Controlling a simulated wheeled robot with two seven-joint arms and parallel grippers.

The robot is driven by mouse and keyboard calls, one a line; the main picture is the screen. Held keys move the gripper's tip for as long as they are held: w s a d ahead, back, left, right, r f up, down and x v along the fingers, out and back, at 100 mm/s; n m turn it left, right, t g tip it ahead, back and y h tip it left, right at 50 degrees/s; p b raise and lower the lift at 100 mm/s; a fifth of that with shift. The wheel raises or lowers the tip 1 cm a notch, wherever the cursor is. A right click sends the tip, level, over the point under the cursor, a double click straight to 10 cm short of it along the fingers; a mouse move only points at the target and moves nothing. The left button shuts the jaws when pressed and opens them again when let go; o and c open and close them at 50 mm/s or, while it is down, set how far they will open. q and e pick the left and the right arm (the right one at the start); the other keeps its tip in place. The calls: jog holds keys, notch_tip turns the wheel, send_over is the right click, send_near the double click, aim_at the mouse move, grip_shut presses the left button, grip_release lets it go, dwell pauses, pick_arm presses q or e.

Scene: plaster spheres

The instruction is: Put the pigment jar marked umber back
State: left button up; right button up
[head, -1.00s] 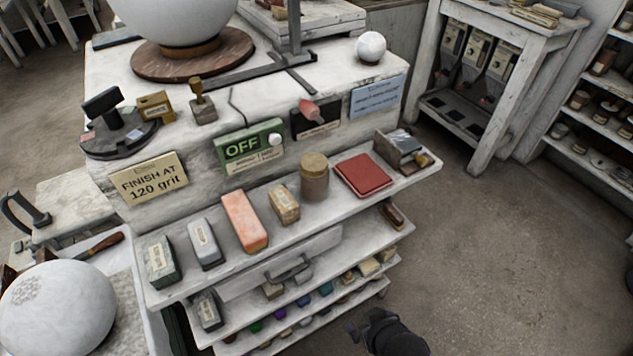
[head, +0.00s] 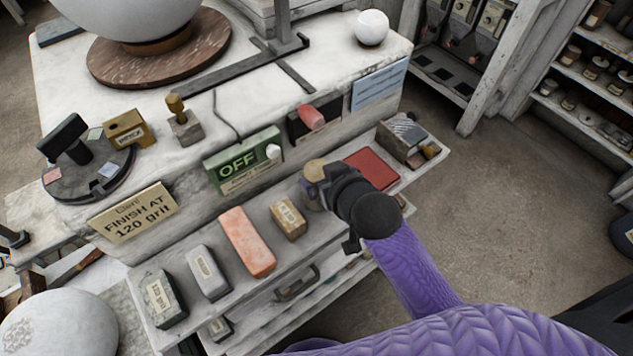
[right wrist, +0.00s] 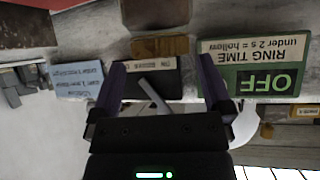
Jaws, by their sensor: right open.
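Whether the fingers touch the jar cannot be told. My left gripper is not in view.
The top shelf also holds several blocks, including an orange one (head: 246,242), a red pad (head: 372,168) and a box (head: 404,138) at its right end. The green OFF sign (head: 243,160) is behind. A rack with small jars (head: 592,70) stands at the far right, across open floor.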

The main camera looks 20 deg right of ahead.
aim_at(320, 173)
jog(key=b+x, duration=0.1)
jog(key=x, duration=0.3)
jog(key=shift+s, duration=0.1)
grip_shut()
